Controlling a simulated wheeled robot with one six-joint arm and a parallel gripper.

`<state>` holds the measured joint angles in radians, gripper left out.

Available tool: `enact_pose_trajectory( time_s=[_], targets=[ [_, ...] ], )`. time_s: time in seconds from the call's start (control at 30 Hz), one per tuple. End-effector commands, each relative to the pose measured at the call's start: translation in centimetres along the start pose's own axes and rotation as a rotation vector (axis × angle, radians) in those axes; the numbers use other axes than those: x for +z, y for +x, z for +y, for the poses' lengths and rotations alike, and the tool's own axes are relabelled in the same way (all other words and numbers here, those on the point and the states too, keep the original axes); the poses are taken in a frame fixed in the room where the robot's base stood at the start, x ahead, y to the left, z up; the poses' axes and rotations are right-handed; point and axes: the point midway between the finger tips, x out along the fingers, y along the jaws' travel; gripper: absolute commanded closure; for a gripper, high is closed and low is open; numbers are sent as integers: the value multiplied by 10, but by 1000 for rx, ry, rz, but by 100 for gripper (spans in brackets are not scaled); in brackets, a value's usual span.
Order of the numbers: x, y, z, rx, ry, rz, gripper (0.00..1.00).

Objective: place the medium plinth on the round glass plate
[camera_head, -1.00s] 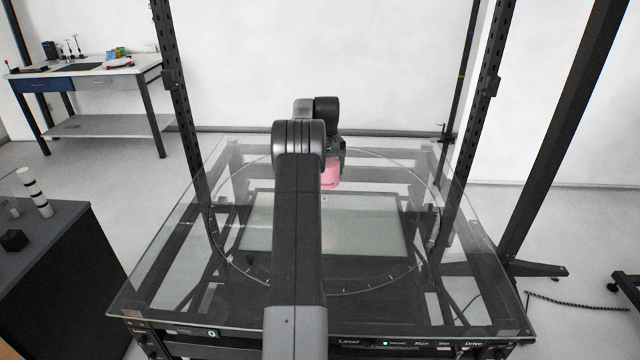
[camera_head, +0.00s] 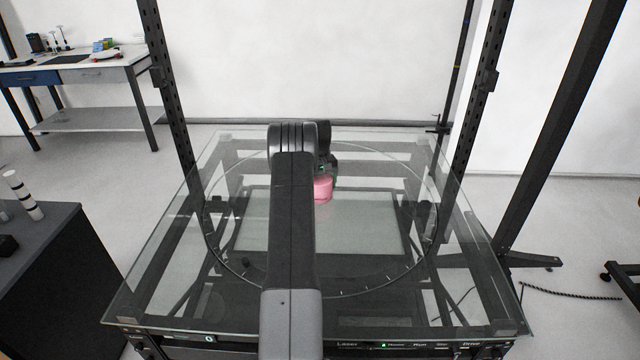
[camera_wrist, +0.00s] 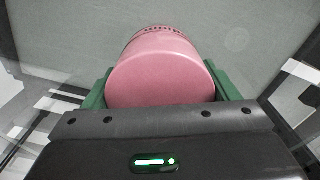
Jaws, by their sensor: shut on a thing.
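A pink cylinder, which I take to be the medium plinth (camera_head: 323,189), is held in my gripper (camera_head: 326,180) over the middle of the round glass plate (camera_head: 373,279). In the wrist view the pink plinth (camera_wrist: 162,75) sits between the two green fingers of my gripper (camera_wrist: 160,88), which are shut on it. Dark lettering shows on its far side. My arm hides part of the plate. I cannot tell whether the plinth touches the glass.
The round plate lies within a larger square glass top (camera_head: 180,285) framed by dark upright posts (camera_head: 168,95). A dark cabinet (camera_head: 70,275) with a black-and-white striped post (camera_head: 24,195) stands at the left. A workbench (camera_head: 75,72) stands at the back left. The plate's right side is clear.

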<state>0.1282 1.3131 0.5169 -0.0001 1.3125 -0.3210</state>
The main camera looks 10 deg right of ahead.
Motion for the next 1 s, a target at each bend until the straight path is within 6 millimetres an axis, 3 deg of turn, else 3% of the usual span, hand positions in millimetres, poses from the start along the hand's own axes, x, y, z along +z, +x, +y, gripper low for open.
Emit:
enact_pose_trajectory(
  time_s=[0.33,0.37,0.47,0.8,1.0],
  targets=[
    [0,5,0,1,0,1,47],
    [0,5,0,0,0,1,17],
    [0,4,0,0,0,1,0],
    [-1,-3,0,1,0,3,0],
    [-1,-39,0,2,0,6,0]
  ],
)
